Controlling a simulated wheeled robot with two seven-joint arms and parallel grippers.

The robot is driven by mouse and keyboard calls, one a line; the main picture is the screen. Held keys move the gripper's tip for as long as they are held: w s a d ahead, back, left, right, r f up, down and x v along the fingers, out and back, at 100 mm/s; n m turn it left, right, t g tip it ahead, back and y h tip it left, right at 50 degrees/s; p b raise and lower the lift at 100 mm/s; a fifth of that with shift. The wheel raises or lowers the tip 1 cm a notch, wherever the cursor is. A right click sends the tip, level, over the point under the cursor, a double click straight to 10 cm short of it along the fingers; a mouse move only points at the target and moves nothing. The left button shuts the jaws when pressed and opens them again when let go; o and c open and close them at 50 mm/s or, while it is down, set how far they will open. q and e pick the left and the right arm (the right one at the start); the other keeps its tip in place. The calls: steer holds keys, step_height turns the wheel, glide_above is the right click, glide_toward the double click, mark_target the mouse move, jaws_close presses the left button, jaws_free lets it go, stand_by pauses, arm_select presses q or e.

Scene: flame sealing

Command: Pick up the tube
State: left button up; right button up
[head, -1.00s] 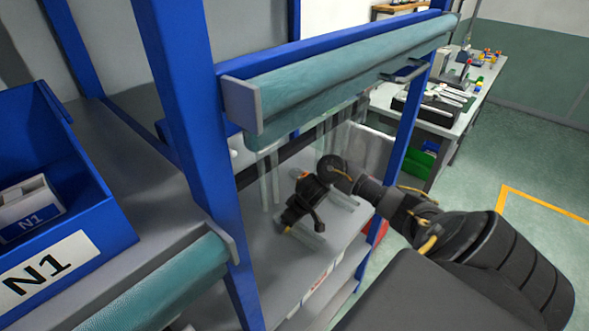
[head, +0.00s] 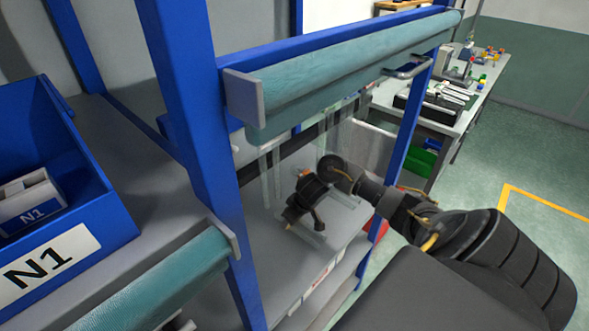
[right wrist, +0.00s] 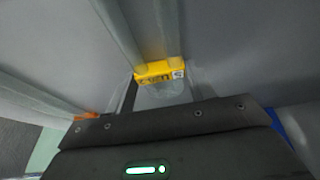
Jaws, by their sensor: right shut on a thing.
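Clear upright tubes (head: 270,178) show in the head view inside the blue-framed cabinet, left of my right gripper. My right gripper (head: 288,222) reaches into the cabinet, low over the grey shelf, pointing down and left. In the right wrist view a small clear piece (right wrist: 163,93), seemingly part of the tube, sits at the shut jaws, under a yellow lettered block (right wrist: 160,70). The fingertips are small and partly hidden by the gripper body, so the exact grip is unclear. My left gripper is not in view.
The blue post (head: 205,130) and the raised teal roller (head: 350,75) frame the opening around my right arm. A blue N1 bin (head: 115,225) stands on the left. A workbench (head: 470,100) with tools is at the back right. Open floor lies to the right.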

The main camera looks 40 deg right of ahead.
steer(key=shift+r, duration=0.5)
step_height(320, 180, up, 2)
steer(key=shift+r, duration=0.25)
steer(key=s+a+r+p, duration=0.2)
steer(key=s+r+p, duration=0.1)
steer(key=s+r, duration=0.6)
steer(key=s, duration=0.4)
steer(key=shift+s+a+r, duration=0.25)
steer(key=shift+s+a, duration=0.15)
